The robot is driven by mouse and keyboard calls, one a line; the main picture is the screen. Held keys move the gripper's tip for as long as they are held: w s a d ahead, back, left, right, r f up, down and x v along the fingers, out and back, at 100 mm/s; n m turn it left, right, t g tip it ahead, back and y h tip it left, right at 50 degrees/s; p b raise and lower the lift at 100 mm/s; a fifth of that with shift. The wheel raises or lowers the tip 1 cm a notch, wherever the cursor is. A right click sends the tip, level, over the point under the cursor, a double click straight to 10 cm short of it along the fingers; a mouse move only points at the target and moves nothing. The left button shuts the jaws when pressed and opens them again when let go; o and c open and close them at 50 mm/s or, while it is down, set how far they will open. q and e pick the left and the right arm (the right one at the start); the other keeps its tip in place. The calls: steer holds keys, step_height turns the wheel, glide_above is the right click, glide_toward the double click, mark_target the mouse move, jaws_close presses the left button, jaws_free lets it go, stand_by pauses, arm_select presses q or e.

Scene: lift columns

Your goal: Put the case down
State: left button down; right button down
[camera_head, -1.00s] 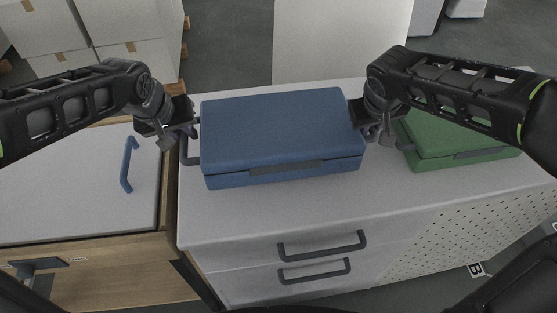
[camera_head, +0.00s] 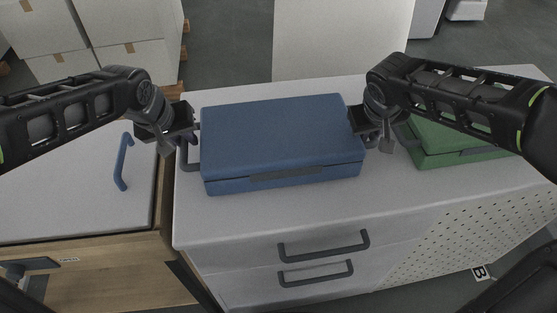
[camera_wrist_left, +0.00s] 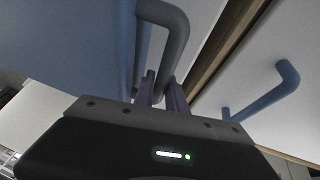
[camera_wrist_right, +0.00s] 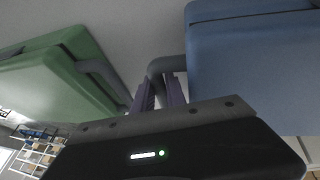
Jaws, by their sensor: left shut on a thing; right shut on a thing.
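The blue case (camera_head: 280,138) is closed and level at the cabinet top, with a grey handle on each short side. I cannot tell whether its underside touches the top. My left gripper (camera_head: 186,138) is shut on the left handle; the left wrist view shows its fingers around that grey handle (camera_wrist_left: 172,30). My right gripper (camera_head: 372,138) is at the case's right side, shut on the right handle (camera_wrist_right: 160,66), seen in the right wrist view. The case's side also shows in both wrist views (camera_wrist_left: 70,50) (camera_wrist_right: 250,70).
A green case (camera_head: 440,140) lies on the white cabinet top (camera_head: 300,210) to the right, partly behind my right arm. A lower wooden cabinet with a blue handle (camera_head: 123,162) stands at left. White boxes (camera_head: 120,25) stand behind. The strip in front of the blue case is clear.

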arm_select(q)
steer(key=shift+f+b, duration=0.45)
steer(key=shift+f, duration=0.05)
arm_select(e)
steer(key=shift+f, duration=0.5)
arm_select(q)
steer(key=c, duration=1.8)
jaws_free()
steer(key=shift+f, duration=0.15)
arm_select(e)
steer(key=c, duration=1.8)
jaws_free()
steer(key=shift+f, duration=0.15)
arm_select(q)
steer(key=o, duration=0.4)
steer(key=shift+s, duration=0.1)
arm_select(e)
steer(key=o, duration=0.4)
steer(key=shift+s, duration=0.1)
arm_select(q)
steer(key=shift+o, duration=0.2)
arm_select(e)
steer(key=shift+o, duration=0.2)
